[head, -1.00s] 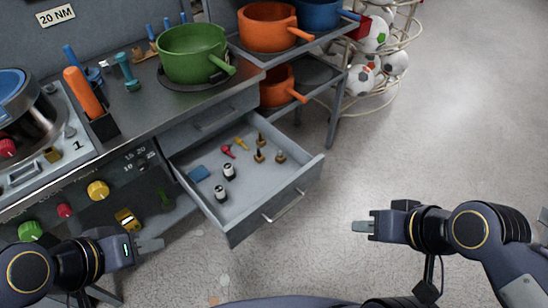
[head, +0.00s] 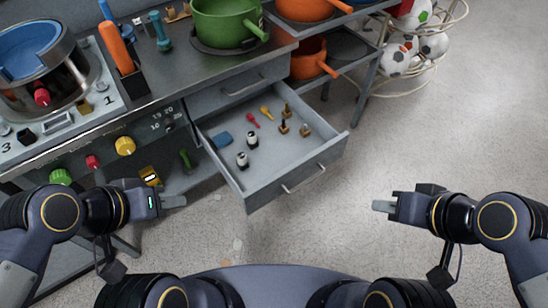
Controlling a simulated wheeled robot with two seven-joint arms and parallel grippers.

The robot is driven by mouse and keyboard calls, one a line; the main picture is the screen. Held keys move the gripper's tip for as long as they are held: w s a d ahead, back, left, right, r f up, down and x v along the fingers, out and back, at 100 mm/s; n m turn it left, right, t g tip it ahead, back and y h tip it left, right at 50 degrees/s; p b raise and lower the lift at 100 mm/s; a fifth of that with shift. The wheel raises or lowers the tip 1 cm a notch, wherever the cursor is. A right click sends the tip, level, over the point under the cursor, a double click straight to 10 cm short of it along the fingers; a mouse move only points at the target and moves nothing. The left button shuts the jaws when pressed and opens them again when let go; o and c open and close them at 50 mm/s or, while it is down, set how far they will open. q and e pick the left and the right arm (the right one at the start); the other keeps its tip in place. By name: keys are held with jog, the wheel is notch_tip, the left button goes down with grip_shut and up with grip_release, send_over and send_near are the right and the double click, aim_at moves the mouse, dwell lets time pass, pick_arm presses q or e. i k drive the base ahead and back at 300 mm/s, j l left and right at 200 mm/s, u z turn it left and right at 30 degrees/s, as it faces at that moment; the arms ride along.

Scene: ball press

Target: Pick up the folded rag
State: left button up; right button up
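A small flat blue piece, which looks like the folded rag (head: 222,140), lies at the left side inside the open drawer (head: 302,166). My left gripper (head: 174,201) is in front of the workbench, left of the drawer and nearer to me than the rag. It is apart from the rag and holds nothing that I can see. My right gripper (head: 384,206) is over the floor, right of the drawer, with nothing visible in it. Both grippers are seen side-on, so the gap between their fingers is hidden.
In the drawer are two black-and-white cylinders (head: 242,160), red (head: 253,120) and yellow (head: 266,113) pieces, and several brown-based pegs (head: 304,130). The bench above carries a green pot (head: 226,22). A shelf with orange pots (head: 312,60) stands behind.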

aim_at(221, 139)
jog(key=u, duration=1.1)
jog(key=i+l, duration=0.3)
jog(key=i, duration=0.25)
